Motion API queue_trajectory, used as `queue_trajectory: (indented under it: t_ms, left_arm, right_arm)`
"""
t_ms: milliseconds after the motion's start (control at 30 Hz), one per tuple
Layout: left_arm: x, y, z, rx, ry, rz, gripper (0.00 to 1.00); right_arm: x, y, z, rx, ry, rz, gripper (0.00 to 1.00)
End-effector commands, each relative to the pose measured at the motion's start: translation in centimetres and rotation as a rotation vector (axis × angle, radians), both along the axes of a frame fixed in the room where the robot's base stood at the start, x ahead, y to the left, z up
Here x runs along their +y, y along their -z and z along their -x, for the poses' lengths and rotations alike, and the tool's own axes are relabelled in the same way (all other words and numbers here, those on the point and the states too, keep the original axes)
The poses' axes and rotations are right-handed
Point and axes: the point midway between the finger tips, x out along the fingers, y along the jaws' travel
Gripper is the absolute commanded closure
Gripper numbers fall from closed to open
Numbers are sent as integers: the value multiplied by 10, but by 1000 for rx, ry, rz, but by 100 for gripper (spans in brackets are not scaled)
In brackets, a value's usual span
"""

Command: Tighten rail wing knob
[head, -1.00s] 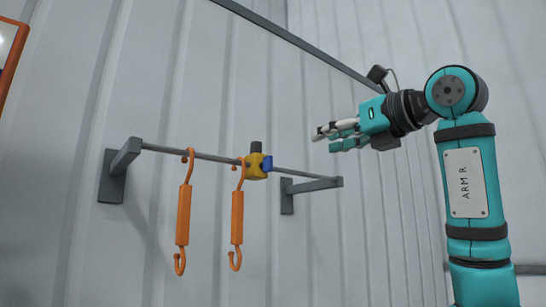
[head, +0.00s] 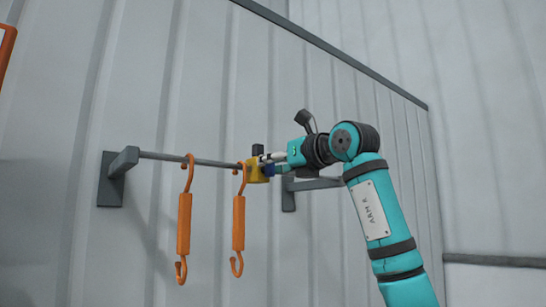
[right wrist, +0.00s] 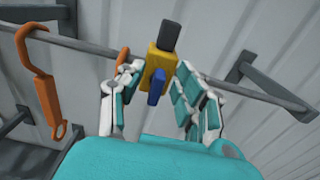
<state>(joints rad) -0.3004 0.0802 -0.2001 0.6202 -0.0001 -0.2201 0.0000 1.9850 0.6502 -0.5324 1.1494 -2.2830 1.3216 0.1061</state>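The blue wing knob (head: 268,170) sits on the yellow block (head: 257,172) that is mounted on the thin rail (head: 215,163). In the right wrist view the blue knob (right wrist: 156,85) points toward me from the yellow block (right wrist: 158,66), which has a black post on top. My right gripper (head: 265,163) is at the block. In the right wrist view its fingers (right wrist: 160,72) stand apart on either side of the knob, with gaps showing beside it. Whether the fingertips touch the yellow block cannot be told. My left gripper is in neither view.
Two orange hooks hang from the rail left of the block, one (head: 184,222) farther left and one (head: 238,222) close beside the block. Grey brackets (head: 118,175) and (head: 289,190) carry the rail at the corrugated wall. The space below the block is clear.

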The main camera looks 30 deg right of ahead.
Motion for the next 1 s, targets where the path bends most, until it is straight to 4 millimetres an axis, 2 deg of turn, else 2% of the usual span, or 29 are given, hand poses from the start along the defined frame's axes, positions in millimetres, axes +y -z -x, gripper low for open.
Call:
queue_trajectory:
  t_ms: [300,600,1000]
  left_arm:
    - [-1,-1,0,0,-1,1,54]
    - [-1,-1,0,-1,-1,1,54]
    - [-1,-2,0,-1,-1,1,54]
  right_arm:
    - [0,1,-3,0,0,0,65]
    - [0,0,-3,0,0,0,100]
    - [0,0,-3,2,0,-29,100]
